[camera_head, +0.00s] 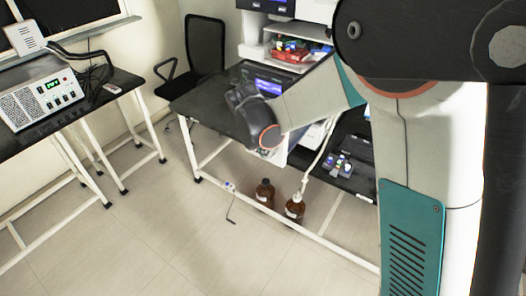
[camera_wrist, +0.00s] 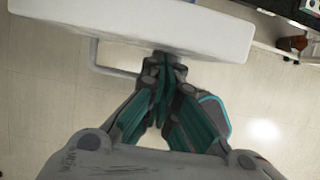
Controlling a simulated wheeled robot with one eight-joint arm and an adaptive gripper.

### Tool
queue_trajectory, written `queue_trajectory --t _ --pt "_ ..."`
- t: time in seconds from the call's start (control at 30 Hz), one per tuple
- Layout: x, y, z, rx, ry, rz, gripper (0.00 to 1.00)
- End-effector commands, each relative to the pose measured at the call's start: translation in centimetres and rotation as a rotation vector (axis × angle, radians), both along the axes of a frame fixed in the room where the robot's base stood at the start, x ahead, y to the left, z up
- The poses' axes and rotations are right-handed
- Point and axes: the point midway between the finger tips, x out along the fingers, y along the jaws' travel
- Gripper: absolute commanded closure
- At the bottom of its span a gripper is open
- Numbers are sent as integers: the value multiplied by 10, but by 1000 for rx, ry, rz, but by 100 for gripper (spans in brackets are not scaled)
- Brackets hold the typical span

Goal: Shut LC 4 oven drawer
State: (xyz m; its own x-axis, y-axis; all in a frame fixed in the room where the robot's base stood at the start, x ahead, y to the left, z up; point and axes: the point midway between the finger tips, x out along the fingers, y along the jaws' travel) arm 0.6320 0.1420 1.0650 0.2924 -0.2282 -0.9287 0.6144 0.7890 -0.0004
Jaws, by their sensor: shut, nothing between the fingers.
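A white slab-like panel (camera_wrist: 140,22), which appears to be the oven drawer's front, crosses the top of the wrist view. My gripper (camera_wrist: 167,66) is shut and empty, its fingertips at the panel's near edge. I cannot tell whether they touch it. In the head view, my forearm and dark wrist reach over the table's front edge and hide the fingers. A small pale part (camera_head: 273,157) shows just below my wrist; it may be the same drawer. How far the drawer stands out is not clear.
A black-topped table (camera_head: 205,103) with white legs stands ahead. Two brown bottles (camera_head: 264,193) (camera_head: 294,208) stand on the floor beneath it. A black chair (camera_head: 204,45) is behind. A second table at left holds a control box (camera_head: 42,95). The floor in front is clear.

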Motion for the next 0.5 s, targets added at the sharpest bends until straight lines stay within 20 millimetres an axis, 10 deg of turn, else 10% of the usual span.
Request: queue_trajectory --t 0.5 --pt "102 -81 0 0 -2 -6 100"
